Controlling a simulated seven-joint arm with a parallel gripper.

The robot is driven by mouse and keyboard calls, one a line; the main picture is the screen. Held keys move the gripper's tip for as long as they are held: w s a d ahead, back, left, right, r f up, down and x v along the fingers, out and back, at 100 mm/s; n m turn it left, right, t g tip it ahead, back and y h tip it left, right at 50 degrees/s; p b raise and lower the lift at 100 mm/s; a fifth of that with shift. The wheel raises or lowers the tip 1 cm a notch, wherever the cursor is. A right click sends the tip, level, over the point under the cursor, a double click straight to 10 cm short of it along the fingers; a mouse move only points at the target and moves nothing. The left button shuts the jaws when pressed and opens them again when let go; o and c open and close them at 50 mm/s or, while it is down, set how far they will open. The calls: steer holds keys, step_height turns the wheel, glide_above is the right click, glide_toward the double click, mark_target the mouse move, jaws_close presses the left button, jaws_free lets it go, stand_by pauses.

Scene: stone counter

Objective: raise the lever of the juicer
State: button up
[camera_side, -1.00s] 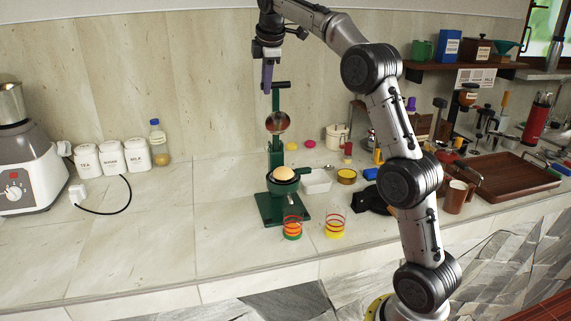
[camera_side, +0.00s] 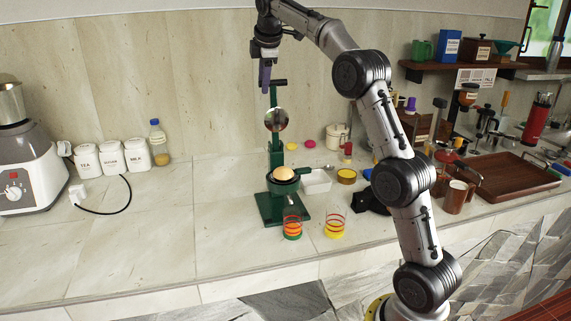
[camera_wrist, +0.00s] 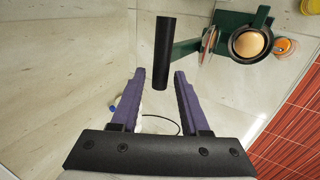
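The green juicer (camera_side: 276,160) stands on the counter in the side view. Its lever is upright, with a black handle (camera_side: 279,82) at the top and a shiny round press cup (camera_side: 276,119) lower down. A halved fruit (camera_side: 284,173) sits in the bowl below the cup, with a clear gap between them. My gripper (camera_side: 265,86) points down at the handle's left end. In the wrist view, my two purple fingers (camera_wrist: 160,74) are apart, and the black handle's end (camera_wrist: 163,50) shows between their tips. I cannot tell whether they touch it.
Two striped glasses (camera_side: 292,229) (camera_side: 334,228) stand before the juicer. A white tub (camera_side: 317,182) and a yellow-rimmed jar (camera_side: 346,176) are to its right. A wooden tray (camera_side: 515,178) lies further right. White canisters (camera_side: 110,158) stand left. The counter between is clear.

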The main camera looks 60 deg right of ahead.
steer(key=shift+v, duration=2.45)
steer(key=shift+a, duration=0.15)
steer(key=s+a+r+n+t, duration=0.1)
steer(key=s+a+r, duration=0.4)
steer(key=a+r, duration=0.25)
steer(key=s+a+f+t+y, duration=0.1)
steer(key=s+a+f+y, duration=0.1)
steer(key=s+a, duration=0.75)
steer(key=s+a+f+m+y, duration=0.1)
steer(key=s+a+f+m, duration=0.3)
steer(key=s+f, duration=0.4)
steer(key=s+a+f+m+y, duration=0.1)
steer(key=s+a+f+m, duration=0.3)
steer(key=s+f, duration=0.5)
step_height(320, 180, down, 9)
steer(key=shift+s+a+r+m+g, duration=0.2)
steer(key=shift+s+m+g, duration=0.15)
steer(key=shift+m, duration=0.65)
